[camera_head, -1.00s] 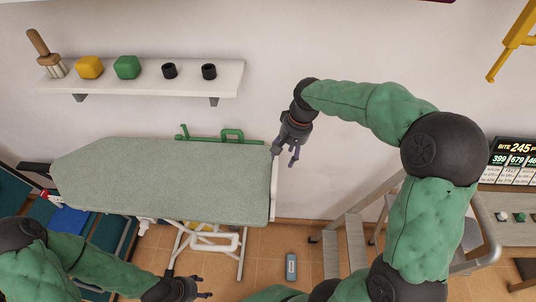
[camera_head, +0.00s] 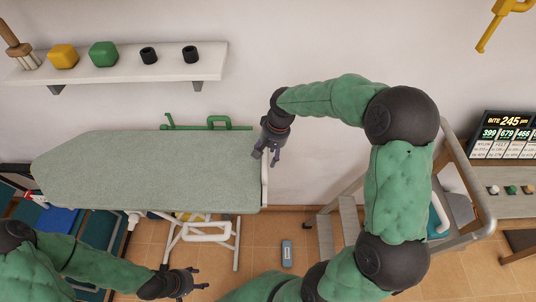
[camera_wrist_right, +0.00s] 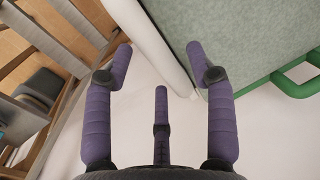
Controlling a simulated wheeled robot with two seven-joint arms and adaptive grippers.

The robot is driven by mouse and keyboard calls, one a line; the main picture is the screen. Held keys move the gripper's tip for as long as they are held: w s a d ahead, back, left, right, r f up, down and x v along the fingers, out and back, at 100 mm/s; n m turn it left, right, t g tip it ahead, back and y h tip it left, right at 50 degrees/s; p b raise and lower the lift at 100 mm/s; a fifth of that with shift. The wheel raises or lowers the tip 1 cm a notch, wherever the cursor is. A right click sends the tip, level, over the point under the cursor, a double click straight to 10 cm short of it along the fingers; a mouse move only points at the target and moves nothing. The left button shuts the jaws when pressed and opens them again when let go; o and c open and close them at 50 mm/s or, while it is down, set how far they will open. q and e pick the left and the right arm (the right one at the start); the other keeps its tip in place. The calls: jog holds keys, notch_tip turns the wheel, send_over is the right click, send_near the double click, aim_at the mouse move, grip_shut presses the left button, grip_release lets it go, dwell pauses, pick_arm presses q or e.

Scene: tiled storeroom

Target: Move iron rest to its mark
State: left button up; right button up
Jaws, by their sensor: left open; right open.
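A green tubular frame, which looks like the iron rest (camera_head: 212,124), lies along the far edge of the grey-green ironing board (camera_head: 140,175). Part of it shows at the right of the right wrist view (camera_wrist_right: 292,82). My right gripper (camera_head: 267,156) is open and empty at the right end of the board, beside its white end rail (camera_head: 264,185). In the right wrist view its spread fingers (camera_wrist_right: 160,54) have the white rail (camera_wrist_right: 165,42) beyond them, and the green frame is off to the right. My left gripper (camera_head: 198,284) is open and empty, low in front of the board. I cannot make out the mark.
A wall shelf (camera_head: 130,68) with a brush, coloured blocks and black cups hangs above the board. A step ladder (camera_head: 350,215) stands right of the board. A side table (camera_head: 515,178) with a price display is at far right. A small grey device (camera_head: 287,253) lies on the tiles.

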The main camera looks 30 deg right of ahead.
grip_shut()
jog(key=s+d+p, duration=0.1)
jog(key=s+d, duration=0.4)
jog(key=d, duration=0.3)
jog(key=s+d+p, duration=0.1)
jog(key=s+d, duration=0.4)
jog(key=d, duration=0.3)
jog(key=shift+d, duration=0.3)
grip_release()
jog(key=shift+s, duration=0.1)
jog(key=shift+r, duration=0.1)
notch_tip(320, 180, up, 12)
jog(key=s+d, duration=0.1)
jog(key=d, duration=0.1)
jog(key=shift+f, duration=0.2)
jog(key=shift+s, duration=0.1)
